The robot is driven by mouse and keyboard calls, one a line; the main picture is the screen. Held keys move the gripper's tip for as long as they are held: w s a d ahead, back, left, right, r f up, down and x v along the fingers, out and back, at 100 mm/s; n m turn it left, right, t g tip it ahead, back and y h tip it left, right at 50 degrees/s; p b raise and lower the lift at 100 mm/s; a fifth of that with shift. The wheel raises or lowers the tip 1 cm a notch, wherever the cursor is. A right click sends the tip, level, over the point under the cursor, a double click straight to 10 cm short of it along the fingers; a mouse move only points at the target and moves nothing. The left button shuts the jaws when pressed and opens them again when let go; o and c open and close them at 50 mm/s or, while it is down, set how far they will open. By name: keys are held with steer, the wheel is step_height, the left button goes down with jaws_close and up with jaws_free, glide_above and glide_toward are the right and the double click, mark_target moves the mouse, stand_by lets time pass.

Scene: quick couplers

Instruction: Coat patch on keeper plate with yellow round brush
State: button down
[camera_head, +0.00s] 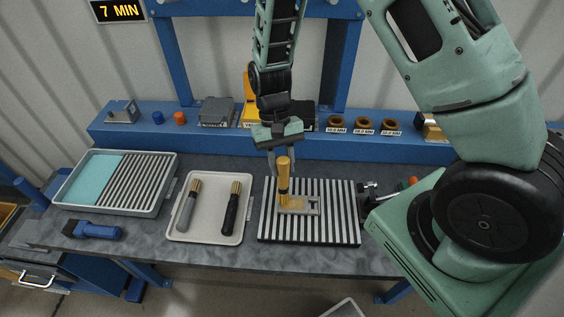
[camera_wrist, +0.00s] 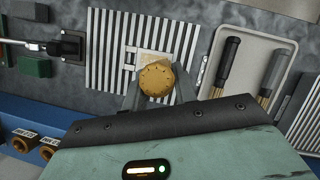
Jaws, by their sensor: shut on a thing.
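My gripper (camera_head: 283,160) is shut on the yellow round brush (camera_head: 283,180), which it holds roughly upright over the striped mat. The brush shows end-on as a round yellow cap in the wrist view (camera_wrist: 156,79). The keeper plate (camera_head: 312,205) is a small light grey plate with openings, lying on the black-and-white striped mat (camera_head: 340,232). A tan patch (camera_head: 293,203) shows on its left part, right under the brush. The brush's lower end is at the patch; I cannot tell whether it touches. In the wrist view the brush hides part of the plate (camera_wrist: 130,58).
A pale tray (camera_head: 208,235) left of the mat holds a grey-handled brush (camera_head: 187,207) and a black-handled brush (camera_head: 231,208). A larger tray (camera_head: 147,208) with a teal area stands farther left, near a blue tool (camera_head: 92,230). A clamp-like fixture (camera_head: 371,191) stands right of the mat.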

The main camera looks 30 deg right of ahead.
steer(key=shift+f+b, duration=0.4)
steer(key=shift+f, duration=0.35)
stand_by(0.4)
steer(key=shift+r, duration=0.15)
steer(key=shift+s+d+f, duration=0.1)
steer(key=shift+s+d, duration=0.4)
steer(key=shift+d, duration=0.2)
steer(key=shift+s+d+f, duration=0.1)
steer(key=shift+s+d, duration=0.35)
steer(key=shift+d, duration=0.2)
steer(key=shift+w+a, duration=0.2)
steer(key=shift+a, duration=0.05)
steer(key=shift+w+a+r, duration=0.2)
steer(key=shift+w+a, duration=0.75)
steer(key=shift+a, duration=0.15)
steer(key=shift+s, duration=0.1)
steer(key=shift+s+d+f, duration=0.1)
steer(key=shift+s+d, duration=0.35)
steer(key=shift+d, duration=0.2)
steer(key=shift+s+d+f, duration=0.1)
steer(key=shift+s+d, duration=0.3)
steer(key=shift+d, duration=0.2)
